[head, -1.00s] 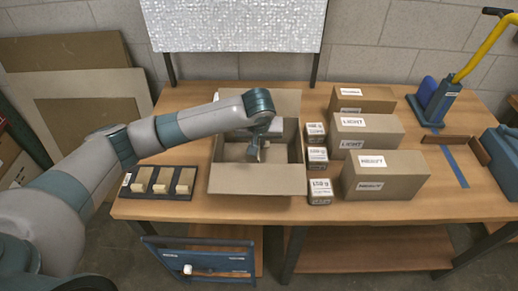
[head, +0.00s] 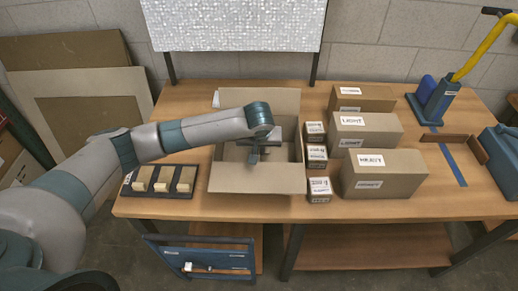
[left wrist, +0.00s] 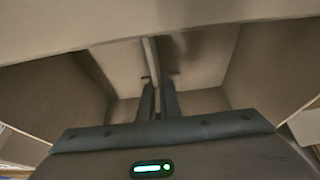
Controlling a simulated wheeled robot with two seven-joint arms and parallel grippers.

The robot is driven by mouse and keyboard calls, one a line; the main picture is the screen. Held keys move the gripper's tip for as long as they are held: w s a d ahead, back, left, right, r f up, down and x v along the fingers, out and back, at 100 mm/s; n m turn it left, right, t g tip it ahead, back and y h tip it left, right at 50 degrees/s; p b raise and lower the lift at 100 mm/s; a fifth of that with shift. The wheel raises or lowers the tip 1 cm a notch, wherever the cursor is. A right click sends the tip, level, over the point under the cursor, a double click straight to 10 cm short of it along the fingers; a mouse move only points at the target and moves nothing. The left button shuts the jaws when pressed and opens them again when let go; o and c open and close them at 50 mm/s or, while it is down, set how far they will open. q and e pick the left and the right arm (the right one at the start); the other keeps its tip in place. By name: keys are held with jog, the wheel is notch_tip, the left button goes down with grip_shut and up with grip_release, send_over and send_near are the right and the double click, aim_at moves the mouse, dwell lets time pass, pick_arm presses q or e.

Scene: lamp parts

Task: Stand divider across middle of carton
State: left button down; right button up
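The open carton (head: 257,180) stands on the table with its flaps folded out. My left gripper (head: 252,158) reaches down into it from above. In the left wrist view, the divider (left wrist: 151,60) is a thin upright panel seen nearly edge-on, running across the middle of the carton's inside. My left gripper's fingers (left wrist: 157,95) are close together with the divider's edge between them, and they look shut on it. The divider's lower edge is hidden, so I cannot tell whether it touches the carton floor. My right gripper is not in view.
Small labelled boxes (head: 317,158) stand close by the carton's right side, with larger cartons (head: 384,174) beyond them. A black tray (head: 159,180) with three tan blocks lies to the left. A tape dispenser (head: 437,98) stands at the back right.

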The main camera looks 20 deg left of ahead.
pick_arm(q)
jog(key=shift+f, duration=0.1)
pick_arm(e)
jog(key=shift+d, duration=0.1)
pick_arm(q)
jog(key=c, duration=2)
grip_release()
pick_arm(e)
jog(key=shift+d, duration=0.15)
